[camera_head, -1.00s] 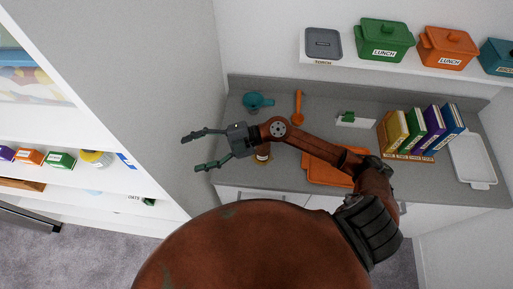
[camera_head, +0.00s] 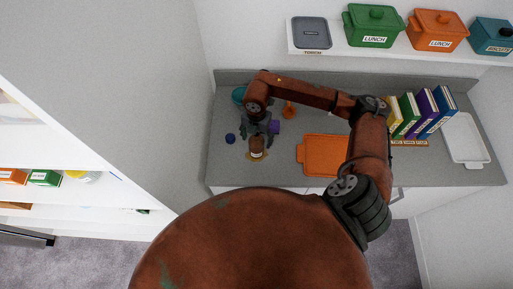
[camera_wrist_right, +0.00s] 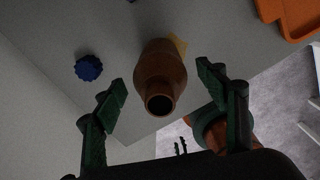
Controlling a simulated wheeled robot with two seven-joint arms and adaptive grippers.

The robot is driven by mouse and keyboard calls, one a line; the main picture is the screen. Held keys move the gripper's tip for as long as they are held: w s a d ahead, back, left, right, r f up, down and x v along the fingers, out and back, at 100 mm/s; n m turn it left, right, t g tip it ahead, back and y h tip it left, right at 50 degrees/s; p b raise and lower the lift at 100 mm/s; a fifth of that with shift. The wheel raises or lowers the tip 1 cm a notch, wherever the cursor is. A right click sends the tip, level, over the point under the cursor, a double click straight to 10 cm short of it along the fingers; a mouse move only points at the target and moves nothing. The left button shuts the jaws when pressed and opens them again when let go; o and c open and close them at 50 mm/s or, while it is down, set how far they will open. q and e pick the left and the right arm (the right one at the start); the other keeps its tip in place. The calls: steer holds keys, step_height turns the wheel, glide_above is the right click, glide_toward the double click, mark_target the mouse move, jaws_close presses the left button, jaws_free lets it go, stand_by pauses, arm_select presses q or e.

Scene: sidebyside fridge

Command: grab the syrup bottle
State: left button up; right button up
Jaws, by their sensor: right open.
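The syrup bottle (camera_head: 257,147) is a brown bottle with a tan label, upright on the grey counter. My right gripper (camera_head: 262,128) is just behind it in the head view and partly covers its surroundings. In the right wrist view the bottle (camera_wrist_right: 160,72) shows its open-looking dark top toward the camera. It lies between the spread green fingers of my right gripper (camera_wrist_right: 163,86), with a gap visible on both sides. The gripper is open and holds nothing. My left gripper is not clearly visible in either view.
A dark blue knobbed item (camera_wrist_right: 89,68) stands beside the bottle; a purple item (camera_head: 275,127) is close to the gripper. An orange tray (camera_head: 312,166) lies to the right, with books (camera_head: 425,112) and a white tray (camera_head: 466,141) beyond. A shelf (camera_head: 385,50) with boxes overhangs the back.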

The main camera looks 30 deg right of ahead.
steer(key=shift+f+p, duration=0.35)
steer(key=shift+f, duration=1.45)
steer(key=shift+c, duration=0.7)
steer(key=c, duration=1.3)
steer(key=shift+r, duration=0.1)
steer(key=shift+c, duration=0.2)
